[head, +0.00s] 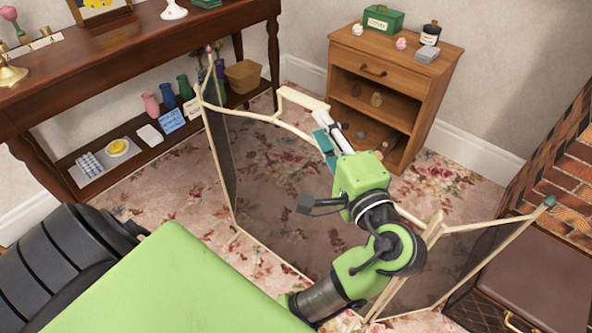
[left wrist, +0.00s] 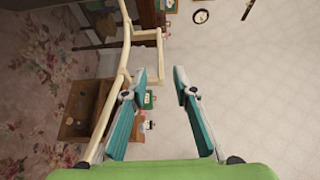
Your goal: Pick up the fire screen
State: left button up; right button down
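The fire screen stands unfolded on the floral carpet, with a cream frame (head: 262,117) and dark see-through mesh panels. A raised cream handle piece (head: 303,98) sits at its top. My left gripper (head: 331,122) is by this handle, above the middle panel, and my arm hides part of the frame. In the left wrist view the fingers of my left gripper (left wrist: 160,74) are apart with nothing clearly held between them. The screen's cream frame (left wrist: 105,118) runs beside one finger, and its handle end lies near the fingertips; contact cannot be told. My right gripper is not in view.
A wooden cabinet (head: 402,62) with small items on top stands behind the screen. A dark wooden console table (head: 130,50) with vases on its lower shelf is at the left. A brick fireplace (head: 566,165) and a brown padded box (head: 540,280) are at the right.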

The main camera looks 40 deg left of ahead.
aim_at(311, 107)
pick_arm(q)
jog(key=x, duration=0.3)
jog(key=shift+w, duration=0.1)
jog(key=shift+w+a, duration=0.35)
jog(key=shift+a, duration=0.15)
jog(key=shift+w+a, duration=0.2)
jog(key=shift+a, duration=0.1)
jog(key=b+x, duration=0.1)
jog(key=x, duration=0.2)
jog(key=shift+w+a, duration=0.2)
jog(key=shift+w, duration=0.1)
jog(key=shift+w+a, duration=0.25)
jog(key=shift+a, duration=0.1)
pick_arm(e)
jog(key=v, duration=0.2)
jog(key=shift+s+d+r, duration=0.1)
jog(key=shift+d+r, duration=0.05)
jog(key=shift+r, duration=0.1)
pick_arm(q)
jog(key=shift+c, duration=0.2)
grip_shut()
jog(key=shift+r, duration=0.25)
